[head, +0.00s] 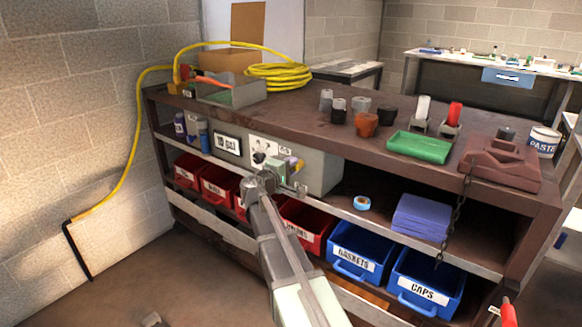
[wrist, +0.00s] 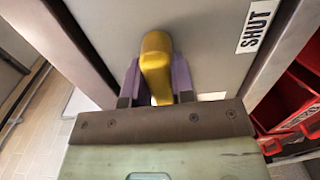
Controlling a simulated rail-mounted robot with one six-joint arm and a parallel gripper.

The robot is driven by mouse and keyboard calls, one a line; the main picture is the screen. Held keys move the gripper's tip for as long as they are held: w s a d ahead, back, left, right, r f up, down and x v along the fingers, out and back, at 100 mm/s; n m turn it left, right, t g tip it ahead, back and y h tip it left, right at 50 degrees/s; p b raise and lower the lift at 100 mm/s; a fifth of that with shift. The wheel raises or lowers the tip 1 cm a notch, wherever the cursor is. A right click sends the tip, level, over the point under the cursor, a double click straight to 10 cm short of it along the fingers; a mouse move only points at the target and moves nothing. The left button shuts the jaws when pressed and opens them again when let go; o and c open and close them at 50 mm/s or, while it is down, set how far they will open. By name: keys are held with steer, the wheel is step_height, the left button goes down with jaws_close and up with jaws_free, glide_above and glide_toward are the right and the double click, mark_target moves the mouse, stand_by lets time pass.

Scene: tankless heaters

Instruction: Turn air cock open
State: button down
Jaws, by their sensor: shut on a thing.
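The air cock has a yellow handle (wrist: 156,62), which fills the upper middle of the wrist view. It is mounted on a grey panel (wrist: 215,45) with a "SHUT" label (wrist: 256,27) to its right. My gripper (wrist: 156,82) is shut on the handle, with a purple finger on each side of it. In the head view, my gripper (head: 290,174) is at the front of the grey box (head: 322,172) on the middle shelf. There the handle is small and partly hidden by the gripper.
Red bins (head: 306,222) and blue bins (head: 424,280) stand on the lower shelf under the box. The bench top (head: 300,125) above holds a green tray (head: 420,147), cups and a coiled yellow hose (head: 277,76). A blue stack (head: 422,216) lies right of the box.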

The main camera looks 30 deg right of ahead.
stand_by(0.5)
steer(key=c, duration=1)
jaws_free()
steer(key=shift+o, duration=0.2)
steer(key=v, duration=1.1)
steer(key=shift+d, duration=0.1)
